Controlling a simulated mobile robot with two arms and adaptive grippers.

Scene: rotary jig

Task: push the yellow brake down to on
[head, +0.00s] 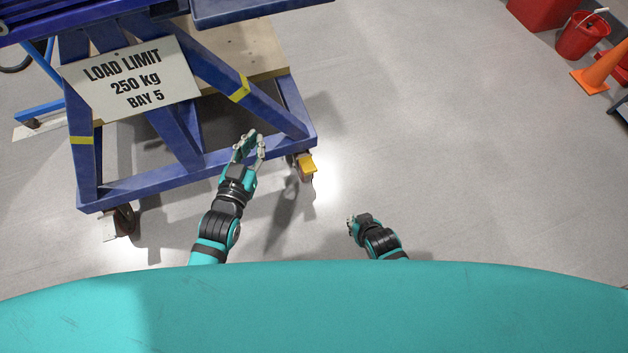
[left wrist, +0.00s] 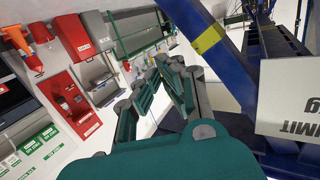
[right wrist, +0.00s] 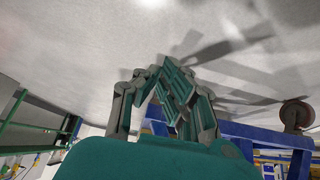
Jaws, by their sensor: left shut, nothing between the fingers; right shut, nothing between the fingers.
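The yellow brake (head: 307,163) is a small pedal on the caster at the right front corner of the blue jig frame (head: 250,155). Its exact tilt is too small to tell. My left gripper (head: 255,136) is shut and empty, left of the brake and over the frame's lower rail in the head view, apart from the brake. It also shows in the left wrist view (left wrist: 172,68), where I cannot see the brake. My right gripper (head: 351,225) is shut and empty, below and right of the brake, apart from it. It also shows in the right wrist view (right wrist: 170,75).
Another caster (head: 122,220) stands under the frame's left corner. A load-limit sign (head: 132,80) hangs on the frame. A red bucket (head: 582,37) and an orange cone (head: 597,68) stand far right. The grey floor (head: 440,130) right of the jig is clear.

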